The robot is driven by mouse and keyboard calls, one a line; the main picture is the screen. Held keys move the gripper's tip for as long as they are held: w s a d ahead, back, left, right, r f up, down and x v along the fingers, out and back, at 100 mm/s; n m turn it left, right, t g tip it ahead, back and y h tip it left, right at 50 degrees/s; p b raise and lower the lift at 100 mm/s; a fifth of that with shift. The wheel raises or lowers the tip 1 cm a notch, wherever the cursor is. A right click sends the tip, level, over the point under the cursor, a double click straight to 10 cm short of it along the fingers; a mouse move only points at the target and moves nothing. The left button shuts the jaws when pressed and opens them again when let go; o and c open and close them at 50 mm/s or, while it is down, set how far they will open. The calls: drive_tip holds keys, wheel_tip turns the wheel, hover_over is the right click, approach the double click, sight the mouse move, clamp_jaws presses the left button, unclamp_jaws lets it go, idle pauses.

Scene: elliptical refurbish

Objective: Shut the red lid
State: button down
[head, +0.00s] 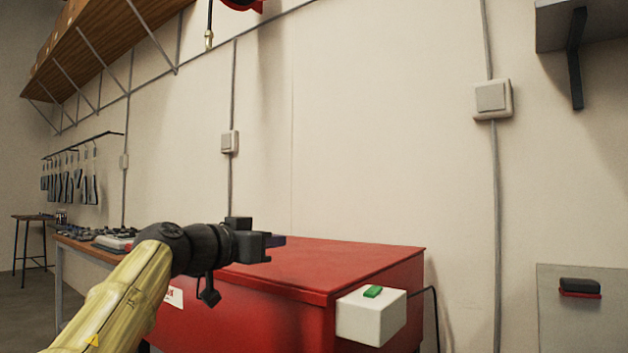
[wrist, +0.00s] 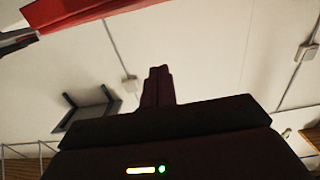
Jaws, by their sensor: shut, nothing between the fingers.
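The red lid (head: 335,268) lies flat across the top of the red box (head: 255,315), and no gap shows along its front edge. My gripper (head: 275,241) is above the left back part of the lid in the head view. I cannot tell whether it touches the lid. In the wrist view my gripper (wrist: 158,85) has its fingers together, with nothing between them. A red edge (wrist: 90,12) shows in the top left of the wrist view, apart from the fingers.
A white control box (head: 370,318) with a green button (head: 373,292) sticks out at the box's right front. A workbench (head: 75,245) with small parts stands behind my arm at left. The wall (head: 330,150) is close behind the box. A grey panel (head: 570,325) stands at right.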

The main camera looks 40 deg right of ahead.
drive_tip(key=p+v, duration=0.3)
drive_tip(key=v, duration=0.6)
drive_tip(key=shift+a+f, duration=0.25)
drive_tip(key=shift+f, duration=0.05)
drive_tip(key=shift+s+d, duration=0.1)
drive_tip(key=shift+s, duration=0.05)
idle(0.3)
